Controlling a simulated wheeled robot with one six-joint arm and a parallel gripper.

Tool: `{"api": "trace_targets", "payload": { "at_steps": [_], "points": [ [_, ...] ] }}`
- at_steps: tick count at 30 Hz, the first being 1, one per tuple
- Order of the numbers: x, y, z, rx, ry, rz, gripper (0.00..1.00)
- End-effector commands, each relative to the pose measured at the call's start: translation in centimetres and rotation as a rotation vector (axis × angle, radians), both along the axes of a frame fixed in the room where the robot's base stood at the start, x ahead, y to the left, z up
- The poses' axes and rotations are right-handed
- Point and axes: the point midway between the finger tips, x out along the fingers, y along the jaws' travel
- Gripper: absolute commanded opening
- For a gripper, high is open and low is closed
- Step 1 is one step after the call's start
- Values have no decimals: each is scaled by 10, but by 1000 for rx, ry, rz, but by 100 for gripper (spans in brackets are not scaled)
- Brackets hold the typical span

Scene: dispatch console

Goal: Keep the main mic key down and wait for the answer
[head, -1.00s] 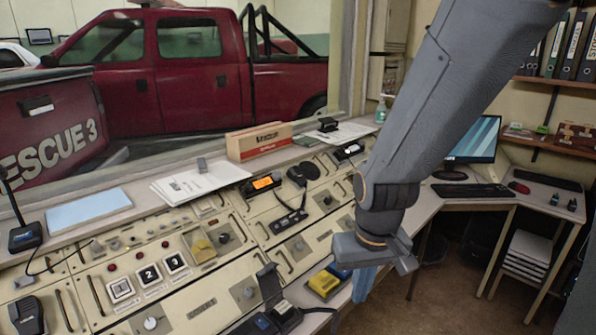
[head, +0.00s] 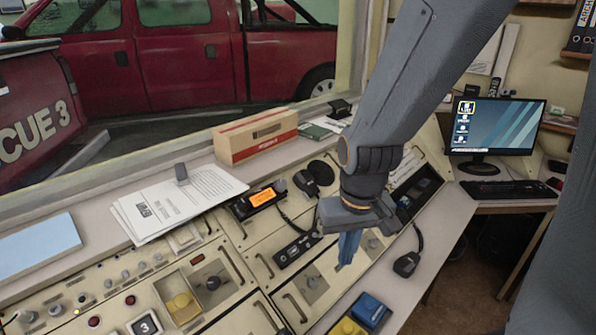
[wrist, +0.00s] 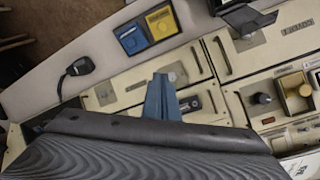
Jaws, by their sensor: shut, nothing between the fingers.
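My gripper (head: 346,262) is shut and empty, its blue fingers pointing down over the sloped cream console. It also shows in the wrist view (wrist: 160,98), above a panel with a dark knob. I cannot tell from the labels which control is the main mic key. A black hand mic (head: 407,263) on a cord lies on the desk edge right of my gripper; it also shows in the wrist view (wrist: 78,68). A second black hand mic (head: 320,172) rests at the back of the console, beside a radio with an orange display (head: 260,198). My gripper appears apart from both mics.
Blue (head: 369,309) and yellow (head: 348,327) blocks sit on the console's front ledge. Papers (head: 175,203) and a cardboard box (head: 256,135) lie on the back shelf under the window. A monitor (head: 496,128) and keyboard (head: 510,191) stand on the right desk.

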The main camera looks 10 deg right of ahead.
Motion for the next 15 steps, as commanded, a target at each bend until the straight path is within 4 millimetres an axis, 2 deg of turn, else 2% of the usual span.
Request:
{"api": "trace_targets", "payload": {
  "at_steps": [9, 11, 14, 15],
  "points": [
    [5, -3, 0, -6, -16, 9, 0],
    [17, -6, -1, -16, -49, 26, 0],
    [50, -18, -2, -49, -151, 88, 0],
    [68, -24, -2, -66, -208, 125, 0]
  ]
}}
